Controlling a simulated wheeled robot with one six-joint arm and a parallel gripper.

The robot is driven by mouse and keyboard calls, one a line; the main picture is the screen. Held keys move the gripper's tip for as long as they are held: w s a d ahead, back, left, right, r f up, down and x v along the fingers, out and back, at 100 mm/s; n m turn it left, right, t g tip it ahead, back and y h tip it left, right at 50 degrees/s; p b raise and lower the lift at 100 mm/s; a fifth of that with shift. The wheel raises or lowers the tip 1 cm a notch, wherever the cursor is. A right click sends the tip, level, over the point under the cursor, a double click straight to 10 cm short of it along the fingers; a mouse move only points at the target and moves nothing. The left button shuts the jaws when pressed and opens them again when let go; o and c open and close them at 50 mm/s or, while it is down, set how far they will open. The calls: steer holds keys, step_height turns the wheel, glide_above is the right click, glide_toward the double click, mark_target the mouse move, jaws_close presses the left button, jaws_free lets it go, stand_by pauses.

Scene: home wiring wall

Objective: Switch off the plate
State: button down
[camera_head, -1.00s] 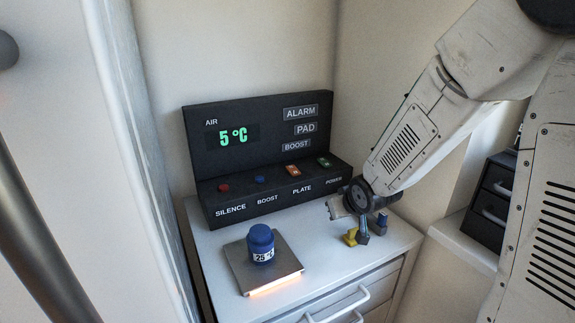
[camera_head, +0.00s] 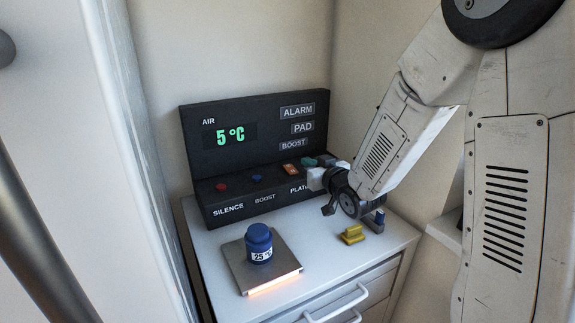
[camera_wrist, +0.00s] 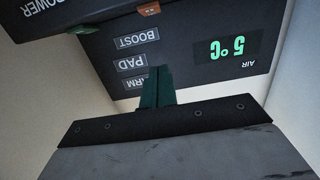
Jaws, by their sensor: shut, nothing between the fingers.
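The black control panel (camera_head: 240,195) has an orange rocker switch (camera_head: 288,170) above the PLATE label, partly hidden by my gripper. The same orange switch shows upside down at the top of the wrist view (camera_wrist: 148,9). My gripper (camera_head: 308,161) is shut and empty, over the panel's right part, close to the orange switch; I cannot tell if it touches. Its dark green fingers show in the wrist view (camera_wrist: 157,86). The metal plate (camera_head: 240,273) sits on the cabinet top, its front strip glowing orange. A blue jar marked 25 °C (camera_head: 259,243) stands on it.
A red button (camera_head: 221,187) and a blue button (camera_head: 256,179) sit left on the panel. The green POWER switch (camera_wrist: 85,29) is beside the orange one. The display (camera_head: 230,136) reads 5 °C. A yellow object (camera_head: 352,234) and a blue one (camera_head: 379,217) stand at the cabinet's right.

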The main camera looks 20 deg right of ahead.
glide_above(291, 169)
steer(key=shift+s+a+f, duration=0.1)
steer(key=shift+s+f, duration=0.3)
steer(key=shift+f, duration=0.1)
steer(key=f, duration=0.2)
steer(key=shift+w+f, duration=0.2)
steer(key=shift+f, duration=0.75)
steer(key=shift+w, duration=0.1)
